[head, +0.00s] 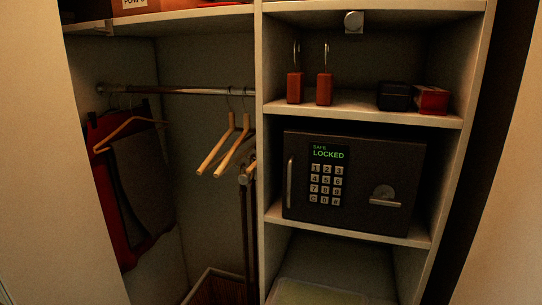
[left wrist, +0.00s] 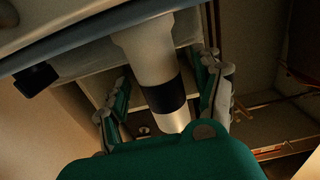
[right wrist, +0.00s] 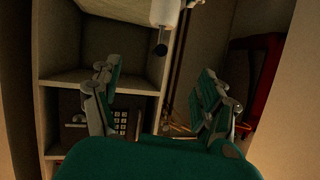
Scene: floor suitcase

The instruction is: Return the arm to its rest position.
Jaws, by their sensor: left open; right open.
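Neither gripper nor arm shows in the head view. My left gripper (left wrist: 162,80) shows in the left wrist view with its two green-padded fingers spread apart. A pale cylinder with a black band passes across the gap between them; I cannot tell that the fingers touch it. My right gripper (right wrist: 158,78) shows in the right wrist view, also with its fingers spread and nothing held between them. The wardrobe shelves and the safe lie beyond its fingers.
A closet holds a safe (head: 360,205) reading LOCKED, with two red padlock-like items (head: 295,88), a black box (head: 394,96) and a red box (head: 432,99) above it. Wooden hangers (head: 217,150) and a red garment (head: 112,185) hang from a rail (head: 180,91) at left. A basket (head: 217,286) stands below.

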